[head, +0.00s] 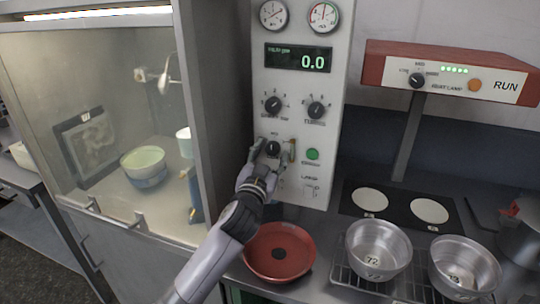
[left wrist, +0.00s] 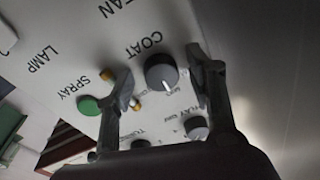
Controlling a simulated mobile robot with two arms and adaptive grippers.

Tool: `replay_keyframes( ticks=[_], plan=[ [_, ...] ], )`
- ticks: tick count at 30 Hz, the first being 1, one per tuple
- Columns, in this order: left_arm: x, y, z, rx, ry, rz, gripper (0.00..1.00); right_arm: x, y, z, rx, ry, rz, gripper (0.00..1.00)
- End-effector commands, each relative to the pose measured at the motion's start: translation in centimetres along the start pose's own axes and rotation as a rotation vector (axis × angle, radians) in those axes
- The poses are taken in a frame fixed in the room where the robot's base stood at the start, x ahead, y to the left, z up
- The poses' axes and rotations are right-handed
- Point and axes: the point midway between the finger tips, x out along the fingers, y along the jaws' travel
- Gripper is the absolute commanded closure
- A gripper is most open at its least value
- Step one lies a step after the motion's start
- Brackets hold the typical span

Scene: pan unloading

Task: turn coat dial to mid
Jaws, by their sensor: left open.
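The coat dial (head: 273,147) is a round dark knob on the pale control panel, below two other dials. It also shows in the left wrist view (left wrist: 160,70), beside the printed word COAT. Its white pointer mark points toward small printing at its lower edge, too small to read surely. My left gripper (head: 274,153) is open in front of the panel, with one finger on each side of the dial. In the left wrist view, gaps show between the fingers (left wrist: 163,76) and the knob. My right gripper is not in view.
Two dials (head: 272,104) (head: 316,110) sit above, under a display reading 0.0. A green button (head: 312,154) is right of the fingers. A red pan (head: 279,252) lies below my arm. Metal pans (head: 378,246) stand on a rack. A glass-fronted booth (head: 110,120) is left.

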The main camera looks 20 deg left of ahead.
Motion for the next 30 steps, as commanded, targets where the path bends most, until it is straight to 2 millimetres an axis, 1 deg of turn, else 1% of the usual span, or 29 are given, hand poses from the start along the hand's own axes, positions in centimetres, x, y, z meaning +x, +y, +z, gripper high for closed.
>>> replay_keyframes(
  ticks=[7, 11, 14, 21, 24, 27, 30],
  plan=[
    [0.0, 0.0, -0.1, -0.001, 0.001, 0.000, 0.50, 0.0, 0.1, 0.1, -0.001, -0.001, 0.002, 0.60],
    [-0.8, 0.0, 0.0, -0.001, 0.001, 0.001, 0.50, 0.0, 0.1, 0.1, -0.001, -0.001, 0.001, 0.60],
    [-2.3, 0.0, 0.1, -0.002, 0.000, 0.001, 0.50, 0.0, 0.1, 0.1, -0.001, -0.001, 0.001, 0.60],
    [-7.5, 0.1, 0.1, -0.003, -0.002, 0.002, 0.50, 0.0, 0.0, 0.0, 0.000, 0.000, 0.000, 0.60],
    [-9.4, 0.0, 0.1, -0.002, -0.001, 0.000, 0.50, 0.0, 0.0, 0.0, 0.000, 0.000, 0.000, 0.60],
    [-10.8, 0.0, 0.1, -0.002, -0.001, 0.000, 0.50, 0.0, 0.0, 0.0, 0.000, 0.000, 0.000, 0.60],
    [-11.6, 0.0, 0.0, -0.001, 0.000, 0.000, 0.50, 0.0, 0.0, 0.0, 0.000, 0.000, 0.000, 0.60]
  ],
)
